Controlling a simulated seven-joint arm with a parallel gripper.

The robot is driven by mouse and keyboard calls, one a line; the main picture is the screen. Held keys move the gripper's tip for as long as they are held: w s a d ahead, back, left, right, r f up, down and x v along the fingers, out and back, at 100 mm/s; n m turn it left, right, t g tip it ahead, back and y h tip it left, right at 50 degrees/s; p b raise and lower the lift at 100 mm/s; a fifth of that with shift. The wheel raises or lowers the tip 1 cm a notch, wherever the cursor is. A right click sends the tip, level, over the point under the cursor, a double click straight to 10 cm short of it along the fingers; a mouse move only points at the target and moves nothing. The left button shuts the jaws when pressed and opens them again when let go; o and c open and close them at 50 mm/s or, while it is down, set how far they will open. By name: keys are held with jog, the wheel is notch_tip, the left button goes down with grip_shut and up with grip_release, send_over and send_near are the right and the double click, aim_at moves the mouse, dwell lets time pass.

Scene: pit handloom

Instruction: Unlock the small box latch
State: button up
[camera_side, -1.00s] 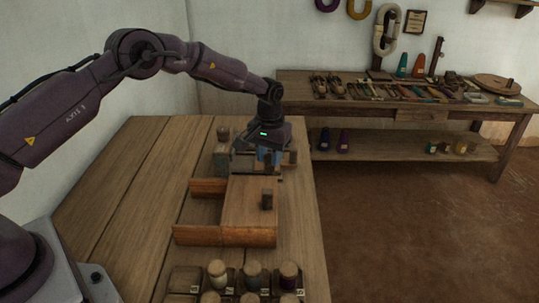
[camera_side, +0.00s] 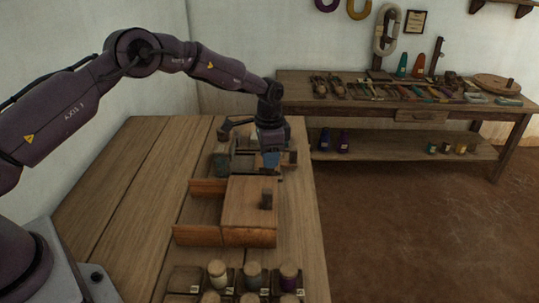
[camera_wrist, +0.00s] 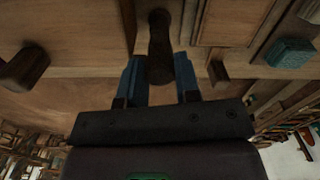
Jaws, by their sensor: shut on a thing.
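My gripper (camera_side: 270,162) is low over the table, just behind the wooden box with the open section. In the wrist view its two blue fingers (camera_wrist: 159,72) are closed on either side of a dark, rounded handle (camera_wrist: 160,38), apparently the latch handle. The handle stands against a brown wooden face (camera_wrist: 70,28). In the side view, the gripper hides the handle and much of the small frame-like box (camera_side: 243,163) around it. I cannot tell whether the latch is locked.
A wooden box (camera_side: 248,211) with a dark knob (camera_side: 266,199) stands in front. Several lidded jars (camera_side: 253,275) stand at the table's front edge. The wrist view shows a dark peg (camera_wrist: 23,69) at left and a teal block (camera_wrist: 290,53) at right. The table's left side is clear.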

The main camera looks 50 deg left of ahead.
jog(key=shift+m, duration=1.1)
jog(key=o, duration=0.9)
notch_tip(320, 180, up, 13)
